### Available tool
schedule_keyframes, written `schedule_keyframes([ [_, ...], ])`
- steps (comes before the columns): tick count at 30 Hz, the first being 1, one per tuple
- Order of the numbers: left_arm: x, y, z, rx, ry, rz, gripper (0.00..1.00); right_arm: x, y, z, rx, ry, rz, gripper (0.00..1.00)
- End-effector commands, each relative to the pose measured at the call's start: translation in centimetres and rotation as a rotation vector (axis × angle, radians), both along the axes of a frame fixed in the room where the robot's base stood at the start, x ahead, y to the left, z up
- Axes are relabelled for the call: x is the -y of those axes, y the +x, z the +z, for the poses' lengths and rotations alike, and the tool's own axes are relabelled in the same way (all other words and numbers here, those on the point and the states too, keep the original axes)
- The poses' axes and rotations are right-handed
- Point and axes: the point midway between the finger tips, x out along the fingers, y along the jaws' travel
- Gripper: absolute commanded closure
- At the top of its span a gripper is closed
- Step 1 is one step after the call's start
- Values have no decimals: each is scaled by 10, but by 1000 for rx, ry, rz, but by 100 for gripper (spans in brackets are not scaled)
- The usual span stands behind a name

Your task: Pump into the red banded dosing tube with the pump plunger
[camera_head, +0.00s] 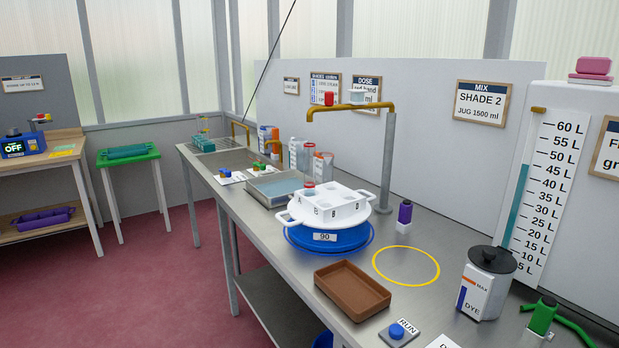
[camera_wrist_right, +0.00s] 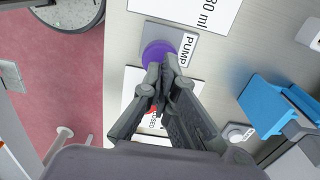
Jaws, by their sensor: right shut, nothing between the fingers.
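In the right wrist view, the purple round pump plunger (camera_wrist_right: 152,48) stands on a grey base beside a PUMP label (camera_wrist_right: 187,49). My right gripper (camera_wrist_right: 163,66) is shut and empty, its fingertips over the near edge of the purple knob. I cannot tell whether they touch it. In the head view, a clear tube with a red band (camera_head: 309,190) stands at the left of the white lettered carrier (camera_head: 345,217), on a blue round base marked 90. Neither gripper shows in the head view. The plunger cannot be made out there.
A brown tray (camera_head: 352,290), a RUN button (camera_head: 397,334) and a DYE jug (camera_head: 487,283) stand on the steel bench. A brass tap (camera_head: 350,107) arches above the carrier. In the wrist view, a blue object (camera_wrist_right: 275,105) lies right of my gripper.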

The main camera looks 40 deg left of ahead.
Motion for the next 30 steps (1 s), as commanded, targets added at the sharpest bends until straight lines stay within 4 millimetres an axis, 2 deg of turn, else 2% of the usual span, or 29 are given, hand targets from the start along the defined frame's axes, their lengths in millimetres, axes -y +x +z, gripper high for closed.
schedule_keyframes([
  [14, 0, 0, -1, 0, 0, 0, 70, 0, 0, -2, 0, 0, 0, 100],
  [30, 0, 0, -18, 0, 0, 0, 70, 0, 0, -20, 0, 0, 0, 100],
])
